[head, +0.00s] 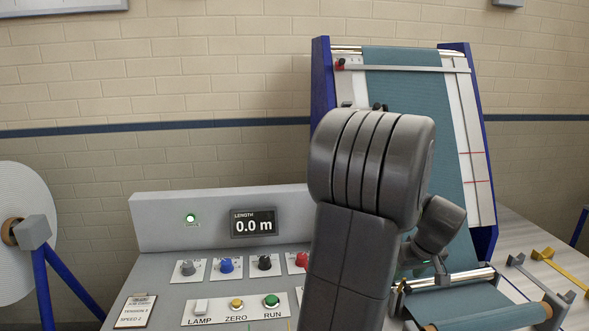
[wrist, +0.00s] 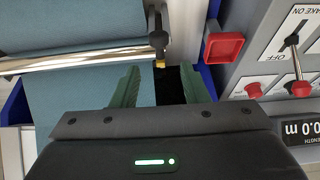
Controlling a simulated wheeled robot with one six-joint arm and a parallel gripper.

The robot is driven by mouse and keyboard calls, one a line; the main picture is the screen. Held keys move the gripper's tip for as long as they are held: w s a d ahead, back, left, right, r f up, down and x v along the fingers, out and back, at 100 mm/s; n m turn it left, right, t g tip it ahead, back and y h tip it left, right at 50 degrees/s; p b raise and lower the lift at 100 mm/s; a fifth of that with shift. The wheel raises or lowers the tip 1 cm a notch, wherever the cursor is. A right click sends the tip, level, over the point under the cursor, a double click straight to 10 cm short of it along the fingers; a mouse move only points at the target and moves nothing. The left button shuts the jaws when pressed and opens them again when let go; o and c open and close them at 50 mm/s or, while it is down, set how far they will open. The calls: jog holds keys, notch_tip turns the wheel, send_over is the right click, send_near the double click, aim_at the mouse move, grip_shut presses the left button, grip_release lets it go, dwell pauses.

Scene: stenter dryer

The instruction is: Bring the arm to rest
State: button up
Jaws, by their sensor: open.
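My gripper (wrist: 160,88) is open in the wrist view, with its two green fingers apart and nothing held between them. Beyond the fingers lie blue-teal fabric (wrist: 75,100) and a shiny metal roller (wrist: 85,60). A black part with a yellow tip (wrist: 158,40) stands past the gap between the fingers. In the head view my grey arm (head: 365,200) is raised in front of the machine and bent over to the right. It hides part of the panel and the fabric. The fingers are not clear there.
The console (head: 160,225) has a lit green lamp (head: 190,218), a display (head: 253,223) reading 0.0 m and several knobs and buttons. A red square part (wrist: 223,47) and a brake lever (wrist: 293,42) are right of the fingers. A white roll (head: 25,215) stands far left.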

jog(key=v, duration=0.6)
jog(key=shift+s+f, duration=0.15)
jog(key=shift+a, duration=0.15)
